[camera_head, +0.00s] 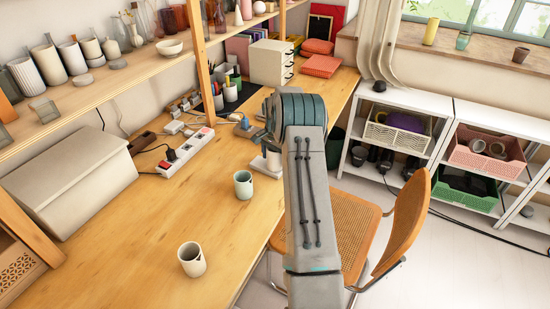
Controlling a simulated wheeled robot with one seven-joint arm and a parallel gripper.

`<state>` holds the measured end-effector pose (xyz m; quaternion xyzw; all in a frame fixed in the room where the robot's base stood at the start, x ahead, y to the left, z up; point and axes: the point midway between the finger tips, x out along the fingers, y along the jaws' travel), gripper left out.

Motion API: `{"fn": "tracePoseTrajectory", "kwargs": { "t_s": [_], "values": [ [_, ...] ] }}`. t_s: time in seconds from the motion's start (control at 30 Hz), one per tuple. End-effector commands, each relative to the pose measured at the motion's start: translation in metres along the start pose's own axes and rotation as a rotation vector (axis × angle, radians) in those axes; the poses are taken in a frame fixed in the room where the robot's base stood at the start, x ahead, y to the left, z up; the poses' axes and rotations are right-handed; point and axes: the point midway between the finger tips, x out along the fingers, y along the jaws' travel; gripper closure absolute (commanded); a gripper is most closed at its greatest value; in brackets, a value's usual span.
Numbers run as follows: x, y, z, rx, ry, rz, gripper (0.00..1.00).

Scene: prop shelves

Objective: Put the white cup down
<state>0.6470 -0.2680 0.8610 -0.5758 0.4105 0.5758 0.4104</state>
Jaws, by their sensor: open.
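A white cup (192,260) stands upright on the wooden desk (110,255) at the lower middle, away from my arm. My gripper (262,145) is at the far end of my arm, just above this white object, and is mostly hidden behind the wrist. It is open. I cannot tell whether its fingers touch the white object.
A power strip (186,152) and a large grey box (70,182) are on the desk. A wooden shelf (110,80) with vases runs along the wall. A cane chair (405,215) stands right of the desk. Bare desk surrounds the two front cups.

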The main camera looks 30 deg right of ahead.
Motion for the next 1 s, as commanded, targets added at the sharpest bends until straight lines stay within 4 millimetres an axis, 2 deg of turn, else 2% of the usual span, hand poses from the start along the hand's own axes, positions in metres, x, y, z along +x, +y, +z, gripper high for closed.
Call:
{"fn": "tracePoseTrajectory", "kwargs": {
  "t_s": [0.17, 0.6, 0.8, 0.93, 1.0],
  "values": [
    [-0.012, -0.001, 0.000, 0.000, 0.002, -0.001, 0.22],
    [-0.102, -0.001, 0.000, -0.001, 0.002, -0.002, 0.22],
    [-0.121, -0.001, 0.001, -0.003, 0.001, -0.002, 0.22],
    [-0.137, 0.000, 0.013, -0.039, 0.008, -0.007, 0.22],
    [-0.150, 0.001, 0.029, -0.085, 0.016, -0.012, 0.22]
  ]
}}
